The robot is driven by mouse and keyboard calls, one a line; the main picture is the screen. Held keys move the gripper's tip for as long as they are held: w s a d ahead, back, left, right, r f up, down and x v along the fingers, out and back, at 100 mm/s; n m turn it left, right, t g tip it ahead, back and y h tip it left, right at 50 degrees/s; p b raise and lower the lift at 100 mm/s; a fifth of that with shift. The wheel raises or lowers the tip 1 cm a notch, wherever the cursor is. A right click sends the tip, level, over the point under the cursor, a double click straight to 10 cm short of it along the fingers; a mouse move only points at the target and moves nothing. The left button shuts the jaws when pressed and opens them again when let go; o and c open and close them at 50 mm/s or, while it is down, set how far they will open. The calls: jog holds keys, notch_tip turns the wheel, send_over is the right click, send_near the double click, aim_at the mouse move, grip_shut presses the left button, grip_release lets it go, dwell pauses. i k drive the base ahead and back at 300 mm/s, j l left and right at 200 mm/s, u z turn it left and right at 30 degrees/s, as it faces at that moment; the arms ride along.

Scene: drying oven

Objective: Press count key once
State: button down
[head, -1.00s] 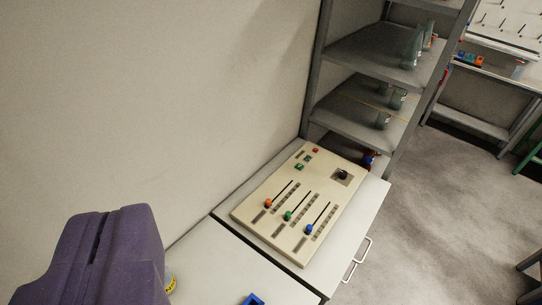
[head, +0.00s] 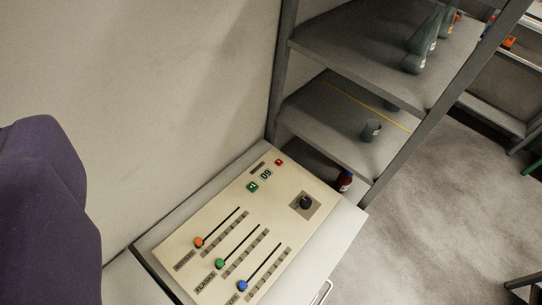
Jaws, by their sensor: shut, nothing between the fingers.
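The cream control panel (head: 175,252) lies on a light cabinet top against the wall. Near its far end are a green key (head: 252,187), a small display (head: 266,174) that seems to read 09, and a red key (head: 279,162). The lettering by these keys is too small to read, so I cannot tell which is the count key. A large purple part of my arm fills the left edge, apart from the panel in the picture. My gripper's fingers do not show.
The panel also has a black knob (head: 305,203) and orange (head: 198,242), green (head: 219,263) and blue (head: 242,285) sliders. A grey shelf rack (head: 340,112) with glassware (head: 371,131) stands just beyond it. Open floor (head: 430,220) lies to the right.

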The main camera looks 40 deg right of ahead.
aim_at(252, 186)
jog(key=i+l, duration=0.1)
jog(key=l, duration=0.25)
jog(key=i+l, duration=0.1)
jog(key=l, duration=0.2)
jog(key=i+l, duration=0.1)
jog(key=l, duration=0.25)
jog(key=i+l, duration=0.1)
jog(key=l, duration=0.2)
